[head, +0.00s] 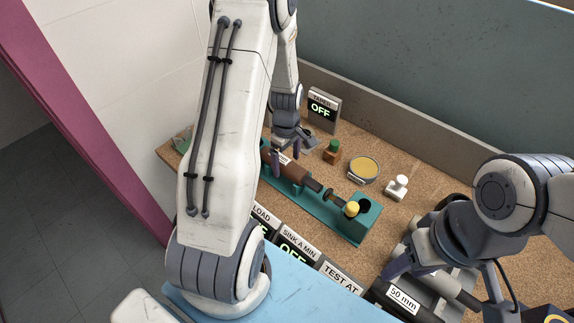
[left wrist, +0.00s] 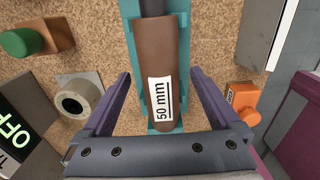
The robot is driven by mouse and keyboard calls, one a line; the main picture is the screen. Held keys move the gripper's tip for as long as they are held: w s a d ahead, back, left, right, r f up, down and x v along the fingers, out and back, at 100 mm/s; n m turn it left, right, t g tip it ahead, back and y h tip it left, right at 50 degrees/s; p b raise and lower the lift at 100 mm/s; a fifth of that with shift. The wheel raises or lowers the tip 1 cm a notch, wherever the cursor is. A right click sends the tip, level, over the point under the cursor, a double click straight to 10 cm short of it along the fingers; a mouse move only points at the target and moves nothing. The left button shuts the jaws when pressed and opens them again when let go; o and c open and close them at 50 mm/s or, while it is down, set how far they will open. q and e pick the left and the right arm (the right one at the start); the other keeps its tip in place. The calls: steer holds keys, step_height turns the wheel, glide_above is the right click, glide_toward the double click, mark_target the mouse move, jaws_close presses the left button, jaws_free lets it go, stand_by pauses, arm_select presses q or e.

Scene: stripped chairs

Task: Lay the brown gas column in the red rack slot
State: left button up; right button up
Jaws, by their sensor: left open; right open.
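The brown gas column (head: 294,171) lies in a long teal fixture (head: 325,221) on the bench, with its dark rod towards a yellow-tipped part (head: 351,209). The left wrist view shows its brown body (left wrist: 162,60) with a "50 mm" label. My left gripper (head: 290,150) is open above the column's brown end. In the left wrist view its purple fingers (left wrist: 162,84) stand either side of the column, apart from it. My right gripper (head: 420,262) is open at the lower right, near a grey cylindrical part (head: 452,291). I cannot make out a red rack slot.
A display reading OFF (head: 323,108), a green-topped button block (head: 332,152), a round yellow dish (head: 363,168) and a white knob (head: 396,187) stand behind the fixture. Labelled panels (head: 297,244) line its front. An orange part (left wrist: 243,104) lies right of the left gripper.

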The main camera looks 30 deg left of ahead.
arm_select(q)
steer(key=shift+f, duration=0.85)
jaws_close()
steer(key=shift+r, duration=0.1)
